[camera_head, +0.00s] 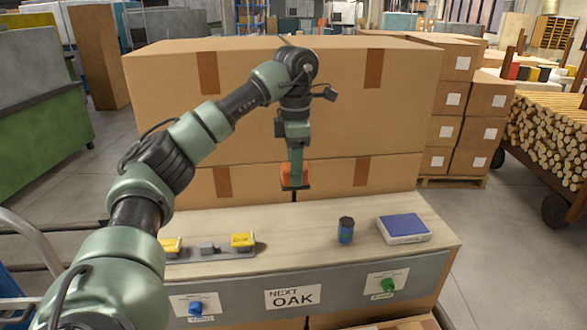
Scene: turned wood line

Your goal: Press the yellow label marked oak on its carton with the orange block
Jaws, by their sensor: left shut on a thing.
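My left gripper (294,186) points down and is shut on an orange block (287,170). It is above the back edge of the wooden bench, in front of the stacked brown cartons (180,95). I cannot tell whether the block touches a carton. Brown tape strips show on the cartons, but I see no yellow label on them. Two yellow pieces (242,240) stand on a grey strip (228,253) on the bench with a grey piece (208,247) between them; their print is too small to read. My right gripper is not in view.
On the bench (300,228) are a dark blue jar (346,231) and a white, blue-topped box (404,228). A sign reading NEXT OAK (292,297) is on its front, between a blue knob (195,308) and a green knob (387,285). The bench's middle is clear.

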